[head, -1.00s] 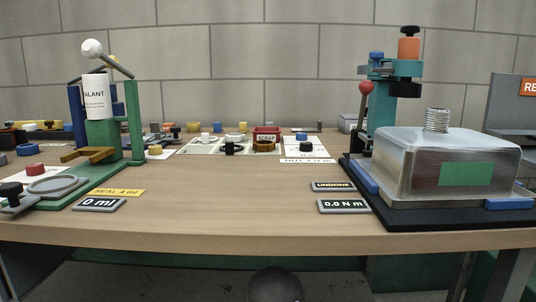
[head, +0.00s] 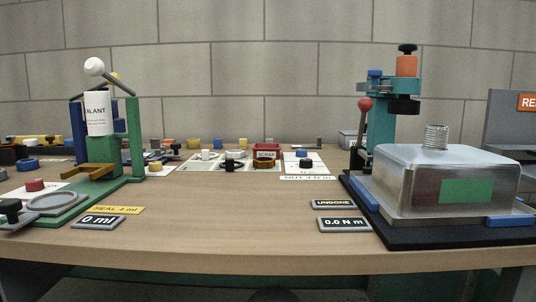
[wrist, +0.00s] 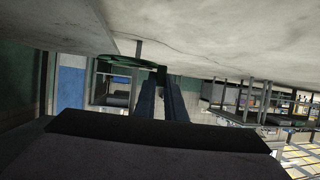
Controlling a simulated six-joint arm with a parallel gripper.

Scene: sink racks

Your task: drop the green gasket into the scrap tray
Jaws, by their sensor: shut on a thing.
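My gripper (wrist: 160,100) shows only in the wrist view, where its two blue-grey fingers reach away from the camera. It is shut on the green gasket (wrist: 117,61), a dark green ring seen nearly edge-on at the fingertips. Part of the ring is hidden by the fingers. In the head view the scrap tray (head: 265,146) is a small red tray with a SCRAP label, far back at the middle of the bench. The gasket and gripper are not in the head view, so their distance from the tray cannot be told.
An orange-brown ring (head: 265,164) sits in front of the tray. A green stand (head: 133,135) with a white SEALANT cartridge (head: 98,113) is at left. A teal press (head: 382,122) and a clear-grey metal housing (head: 440,180) are at right.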

